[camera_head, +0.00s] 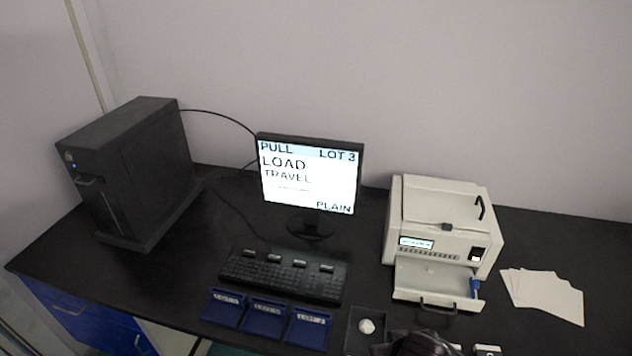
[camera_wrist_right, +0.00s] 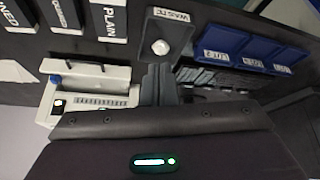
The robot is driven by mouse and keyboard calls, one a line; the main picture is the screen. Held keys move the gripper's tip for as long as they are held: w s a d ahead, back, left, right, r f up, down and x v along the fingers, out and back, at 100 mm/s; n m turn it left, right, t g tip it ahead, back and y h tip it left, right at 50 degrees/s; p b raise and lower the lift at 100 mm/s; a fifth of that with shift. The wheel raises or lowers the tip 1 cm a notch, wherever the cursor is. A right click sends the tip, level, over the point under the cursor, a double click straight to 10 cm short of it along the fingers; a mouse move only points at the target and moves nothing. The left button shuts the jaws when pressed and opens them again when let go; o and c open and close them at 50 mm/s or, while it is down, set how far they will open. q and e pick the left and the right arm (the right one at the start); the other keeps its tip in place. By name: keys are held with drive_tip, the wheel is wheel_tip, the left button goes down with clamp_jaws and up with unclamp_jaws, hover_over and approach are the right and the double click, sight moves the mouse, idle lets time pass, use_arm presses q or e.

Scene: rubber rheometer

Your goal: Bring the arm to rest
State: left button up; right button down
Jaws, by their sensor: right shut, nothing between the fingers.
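My right gripper (camera_wrist_right: 157,72) is shut and empty in the right wrist view, its fingertips in front of the near side of the waste tray. In the head view a dark part of my right arm (camera_head: 420,344) shows at the bottom edge, right of the waste tray (camera_head: 353,343). The fingers cannot be made out there. A white lump (camera_head: 366,326) lies in the waste tray; it also shows in the right wrist view (camera_wrist_right: 160,47). My left gripper is in neither view.
The rheometer (camera_head: 440,215) stands at right with its front drawer (camera_head: 436,287) out. White sheets (camera_head: 543,293) lie right of it. A monitor (camera_head: 310,175), keyboard (camera_head: 283,277), blue lot trays (camera_head: 266,312) and black computer tower (camera_head: 130,165) fill the left and middle.

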drive_tip(key=s+d+r+g, duration=0.2)
drive_tip(key=s+d+r, duration=0.2)
drive_tip(key=s+r, duration=0.5)
wheel_tip(320, 180, down, 38)
drive_tip(key=s+n+g+b, duration=0.1)
drive_tip(key=s+b, duration=0.2)
drive_tip(key=b, duration=0.5)
drive_tip(key=s+d+f+b, duration=0.2)
drive_tip(key=s+f+b, duration=0.1)
drive_tip(key=s+f, duration=0.7)
drive_tip(key=s+d+f+g+b, duration=0.1)
drive_tip(key=s+f+b, duration=0.2)
drive_tip(key=s+f, duration=0.7)
wheel_tip(320, 180, down, 7)
drive_tip(key=shift+d+r, duration=0.2)
drive_tip(key=shift+d, duration=0.15)
